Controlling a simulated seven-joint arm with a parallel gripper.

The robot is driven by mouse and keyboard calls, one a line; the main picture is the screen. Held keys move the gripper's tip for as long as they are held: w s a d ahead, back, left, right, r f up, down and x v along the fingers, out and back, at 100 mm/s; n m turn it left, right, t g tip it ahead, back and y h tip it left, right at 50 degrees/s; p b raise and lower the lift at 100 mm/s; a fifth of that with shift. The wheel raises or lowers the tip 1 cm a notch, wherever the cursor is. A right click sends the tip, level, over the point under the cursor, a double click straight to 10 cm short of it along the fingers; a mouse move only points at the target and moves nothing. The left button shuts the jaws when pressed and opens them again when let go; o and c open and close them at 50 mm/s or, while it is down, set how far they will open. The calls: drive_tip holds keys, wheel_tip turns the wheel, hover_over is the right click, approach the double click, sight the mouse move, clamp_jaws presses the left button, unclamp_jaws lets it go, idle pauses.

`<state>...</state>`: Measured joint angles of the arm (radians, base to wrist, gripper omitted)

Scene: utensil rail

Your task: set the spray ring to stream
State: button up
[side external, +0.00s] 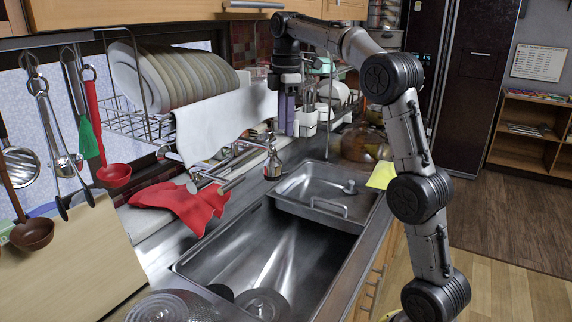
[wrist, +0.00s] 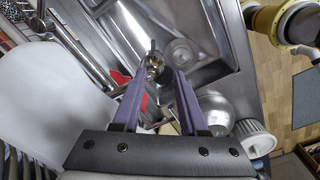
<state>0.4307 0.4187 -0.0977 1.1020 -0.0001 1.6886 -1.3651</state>
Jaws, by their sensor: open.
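A small chrome fitting (side external: 272,162) stands at the sink's back edge, by the metal faucet pipes (side external: 215,178). A shiny, rounded metal piece (wrist: 152,64) shows near the fingertips in the wrist view; it may be the same fitting. I cannot make out a spray ring or its setting clearly. My gripper (side external: 286,132) points down, above and slightly right of the chrome fitting in the side view. Its two purple fingers (wrist: 162,76) are apart, with nothing held between them. In the wrist view the metal piece lies beyond the tips; I cannot tell contact.
A deep sink (side external: 225,252) has a steel tray (side external: 322,207) across its far end. A red cloth (side external: 185,203) lies at its left. A plate rack (side external: 135,122) and white cloth (side external: 225,122) stand close left of my gripper. Utensils hang at far left.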

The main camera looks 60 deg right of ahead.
sight(286, 171)
drive_tip(key=shift+n, duration=0.4)
drive_tip(key=f, duration=0.4)
drive_tip(key=d+f, duration=0.1)
drive_tip(key=f, duration=0.3)
drive_tip(key=w+d+f, duration=0.1)
drive_tip(key=f, duration=0.3)
drive_tip(key=shift+f, duration=0.35)
clamp_jaws()
